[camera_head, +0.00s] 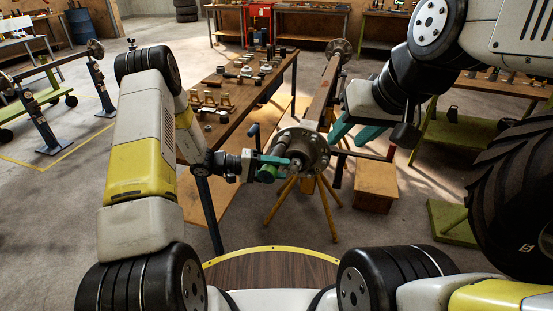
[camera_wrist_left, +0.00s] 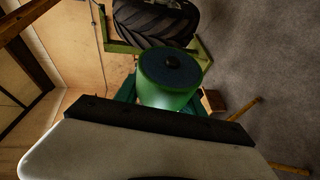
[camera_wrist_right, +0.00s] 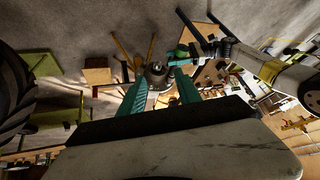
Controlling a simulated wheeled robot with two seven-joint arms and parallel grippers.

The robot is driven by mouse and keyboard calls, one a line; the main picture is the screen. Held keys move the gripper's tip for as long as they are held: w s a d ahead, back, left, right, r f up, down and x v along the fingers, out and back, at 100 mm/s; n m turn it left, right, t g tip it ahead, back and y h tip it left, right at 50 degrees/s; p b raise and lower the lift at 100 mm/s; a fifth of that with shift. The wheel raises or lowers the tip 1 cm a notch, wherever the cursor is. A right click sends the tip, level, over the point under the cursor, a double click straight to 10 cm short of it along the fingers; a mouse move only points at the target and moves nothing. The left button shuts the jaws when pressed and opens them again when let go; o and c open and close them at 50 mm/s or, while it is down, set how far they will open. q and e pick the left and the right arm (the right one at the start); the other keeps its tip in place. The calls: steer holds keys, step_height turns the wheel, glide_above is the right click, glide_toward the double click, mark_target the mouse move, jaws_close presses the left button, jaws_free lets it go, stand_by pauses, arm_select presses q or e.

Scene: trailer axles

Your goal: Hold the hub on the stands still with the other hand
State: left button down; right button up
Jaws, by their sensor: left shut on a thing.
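The round flanged hub (camera_head: 301,152) sits at the near end of a long axle (camera_head: 325,88) on yellow stand legs (camera_head: 326,205). My left gripper (camera_head: 273,163) is shut on a green cylinder with a dark round end (camera_wrist_left: 168,85), just left of the hub's middle. In the head view the gripper hides part of that cylinder. My right gripper (camera_head: 345,141) comes in from the right with its teal fingers spread, just right of the hub. In the right wrist view the hub (camera_wrist_right: 157,73) shows between and beyond the open fingertips; I see no clear contact.
A workbench (camera_head: 235,100) with many small parts stands left of the axle. A wooden box (camera_head: 375,186) stands on the floor right of the stand. A large tyre (camera_head: 515,190) is close at the right edge. Another axle on blue stands (camera_head: 45,130) is at far left.

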stand_by(0.5)
steer(key=w+f+m+g+y, duration=0.15)
steer(key=w+m, duration=0.35)
steer(key=w, duration=0.7)
steer(key=w+f+m+g+y, duration=0.1)
steer(key=w+m+g+y, duration=0.35)
steer(key=w, duration=0.75)
steer(key=m+t+y, duration=0.4)
steer(key=m+y, duration=0.1)
steer(key=m, duration=0.8)
glide_toward(302, 128)
steer(key=x, duration=1)
steer(key=shift+w+f, duration=0.25)
steer(key=shift+w, duration=0.15)
steer(key=shift+c, duration=0.4)
